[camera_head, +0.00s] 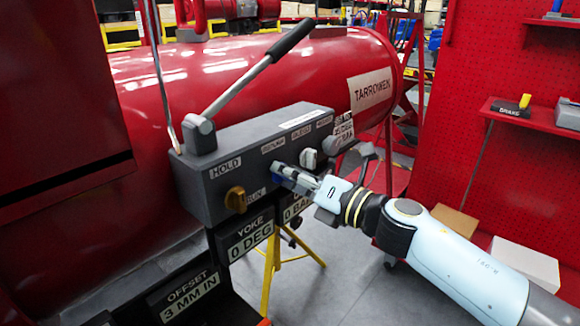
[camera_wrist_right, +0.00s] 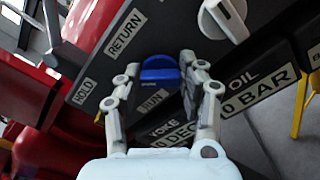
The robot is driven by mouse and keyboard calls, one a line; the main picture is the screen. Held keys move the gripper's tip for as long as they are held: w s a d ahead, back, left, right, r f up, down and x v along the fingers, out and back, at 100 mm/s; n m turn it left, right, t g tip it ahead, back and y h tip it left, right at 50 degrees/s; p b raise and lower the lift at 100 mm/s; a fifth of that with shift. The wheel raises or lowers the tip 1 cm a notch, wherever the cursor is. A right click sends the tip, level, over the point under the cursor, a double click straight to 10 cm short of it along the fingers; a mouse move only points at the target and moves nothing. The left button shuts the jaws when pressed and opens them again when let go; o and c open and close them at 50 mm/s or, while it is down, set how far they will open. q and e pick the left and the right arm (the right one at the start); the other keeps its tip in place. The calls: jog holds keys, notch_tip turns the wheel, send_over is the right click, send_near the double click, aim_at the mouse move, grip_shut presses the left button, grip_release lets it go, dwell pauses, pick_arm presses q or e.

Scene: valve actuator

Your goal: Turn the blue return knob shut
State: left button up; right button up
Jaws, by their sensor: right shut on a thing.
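The blue return knob (camera_wrist_right: 160,74) sits on the front face of a dark grey control box (camera_head: 215,198). In the right wrist view its bar lies roughly level, between a RETURN label and a RUN label. In the head view only a sliver of blue shows behind the fingers. My right gripper (camera_head: 283,171) is at the knob, with one finger on each side of it. It is shut on the knob; the fingertips also show in the right wrist view (camera_wrist_right: 160,64). My left gripper is not in view.
A yellow knob (camera_head: 236,199) and a white knob (camera_head: 308,160) flank the blue one on the box. A lever with a black grip (camera_head: 292,39) rises from the box's top. A red tank (camera_head: 225,85) stands behind. Label plates (camera_head: 250,236) hang below.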

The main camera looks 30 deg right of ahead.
jog(key=m+p, duration=0.4)
jog(key=m, duration=0.3)
jog(key=shift+m, duration=0.4)
jog(key=shift+f+m+p, duration=0.1)
jog(key=shift+m+p, duration=0.2)
jog(key=shift+p, duration=0.05)
jog(key=o, duration=1.2)
jog(key=shift+d, duration=0.1)
jog(key=shift+c, duration=0.2)
jog(key=v, duration=1.2)
